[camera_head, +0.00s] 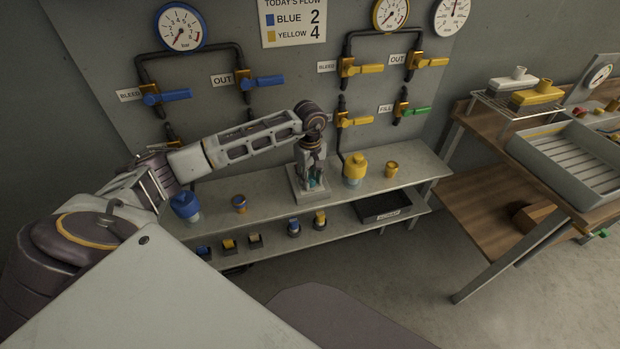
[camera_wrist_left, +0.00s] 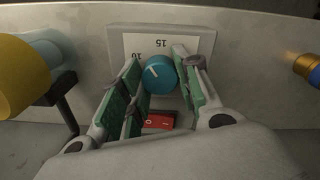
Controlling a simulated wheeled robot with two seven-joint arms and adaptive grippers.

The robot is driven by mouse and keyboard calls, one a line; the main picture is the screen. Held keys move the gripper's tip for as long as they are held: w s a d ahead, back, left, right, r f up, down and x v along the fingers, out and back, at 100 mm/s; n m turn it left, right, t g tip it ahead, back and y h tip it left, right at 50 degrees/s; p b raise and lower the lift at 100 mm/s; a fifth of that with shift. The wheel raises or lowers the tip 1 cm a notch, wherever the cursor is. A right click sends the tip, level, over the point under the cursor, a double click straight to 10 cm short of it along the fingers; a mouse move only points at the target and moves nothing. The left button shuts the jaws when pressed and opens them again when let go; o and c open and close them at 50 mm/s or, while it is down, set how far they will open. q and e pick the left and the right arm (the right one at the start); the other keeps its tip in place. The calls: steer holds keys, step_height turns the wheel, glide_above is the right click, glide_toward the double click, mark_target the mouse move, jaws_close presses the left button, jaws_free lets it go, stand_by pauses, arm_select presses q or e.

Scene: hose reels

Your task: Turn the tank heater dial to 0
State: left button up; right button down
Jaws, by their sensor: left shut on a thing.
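The tank heater is a pale box (camera_head: 295,196) on the shelf below the valve board. Its teal dial (camera_wrist_left: 161,76) shows in the left wrist view, with a white mark pointing up-left, roughly toward the 10 on the upside-down scale plate (camera_wrist_left: 190,44). A 15 stands at the top of the plate. My left gripper (camera_head: 313,172) is over the heater, its green-padded fingers on both sides of the dial and shut on it. In the head view the fingers hide most of the dial. My right gripper is not in view.
A red rocker switch (camera_wrist_left: 159,120) sits just below the dial. A yellow-topped container (camera_head: 355,168) and a small yellow cup (camera_head: 391,170) stand right of the heater. A blue-topped container (camera_head: 186,206) stands left. Yellow valve handles (camera_head: 356,121) are above.

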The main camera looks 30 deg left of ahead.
arm_select(q)
steer(key=shift+n, duration=1.1)
steer(key=n, duration=0.3)
steer(key=shift+n, duration=0.3)
steer(key=n, duration=0.3)
steer(key=shift+n, duration=2.2)
steer(key=n, duration=0.3)
steer(key=shift+r+n, duration=0.1)
steer(key=shift+n, duration=1)
steer(key=n+p, duration=0.1)
steer(key=n, duration=0.4)
steer(key=n+p, duration=0.1)
steer(key=n, duration=0.3)
steer(key=shift+n, duration=0.8)
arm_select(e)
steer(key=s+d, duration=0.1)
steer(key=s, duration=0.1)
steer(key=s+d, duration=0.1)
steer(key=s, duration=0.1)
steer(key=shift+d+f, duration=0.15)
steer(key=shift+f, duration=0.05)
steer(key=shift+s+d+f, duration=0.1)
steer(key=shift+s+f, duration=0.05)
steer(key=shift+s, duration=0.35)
